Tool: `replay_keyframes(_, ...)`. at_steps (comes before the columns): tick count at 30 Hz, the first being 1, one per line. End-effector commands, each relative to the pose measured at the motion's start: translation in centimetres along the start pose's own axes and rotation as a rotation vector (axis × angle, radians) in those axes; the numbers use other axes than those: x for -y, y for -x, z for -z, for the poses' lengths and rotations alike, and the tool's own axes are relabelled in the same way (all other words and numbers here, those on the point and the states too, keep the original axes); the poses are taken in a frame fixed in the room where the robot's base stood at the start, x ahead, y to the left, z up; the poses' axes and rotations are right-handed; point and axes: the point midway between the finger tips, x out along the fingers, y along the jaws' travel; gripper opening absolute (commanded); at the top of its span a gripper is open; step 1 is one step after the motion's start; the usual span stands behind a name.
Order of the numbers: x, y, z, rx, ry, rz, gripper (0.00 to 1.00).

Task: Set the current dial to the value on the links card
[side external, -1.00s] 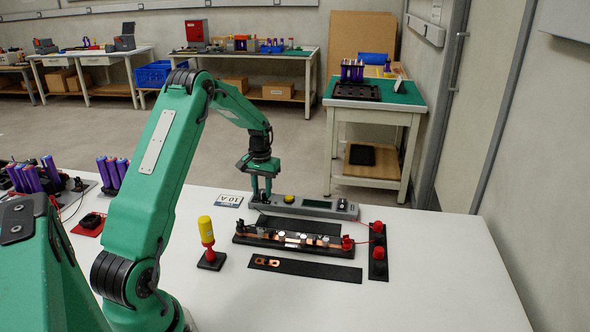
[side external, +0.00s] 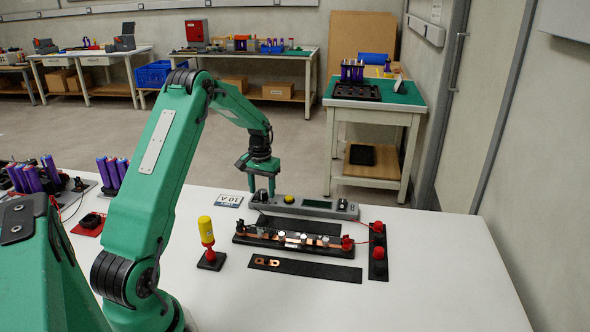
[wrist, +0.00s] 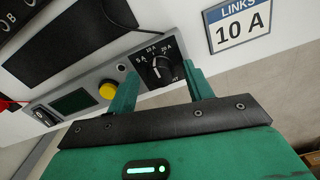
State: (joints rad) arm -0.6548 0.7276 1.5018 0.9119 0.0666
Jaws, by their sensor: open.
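The links card (wrist: 240,27) reads "LINKS 10 A"; it also lies on the table in the side view (side external: 229,201). The current dial (wrist: 158,69) is a black knob at one end of the grey panel (side external: 315,208), with marks 5 A, 10 A and 20 A. A white line on the knob appears to point towards the 10 A mark. My gripper (side external: 262,183) is open and empty just above the dial. In the wrist view, its two green fingers (wrist: 162,80) stand apart on either side of the knob.
On the panel beside the dial are a yellow button (wrist: 108,90) and a dark green display (wrist: 72,101). A busbar assembly (side external: 295,240) lies in front of the panel. A yellow-handled tool (side external: 206,231) stands upright at left. The table's right side is clear.

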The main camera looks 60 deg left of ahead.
Motion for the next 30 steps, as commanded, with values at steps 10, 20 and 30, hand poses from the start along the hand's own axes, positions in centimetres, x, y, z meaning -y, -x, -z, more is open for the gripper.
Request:
replay_keyframes(10,0.0,2.6,0.1,-0.003,0.0,0.0,0.51)
replay_keyframes(20,0.0,6.7,0.1,-0.003,0.0,0.0,0.51)
replay_keyframes(30,0.0,7.9,0.0,-0.001,0.0,0.0,0.51)
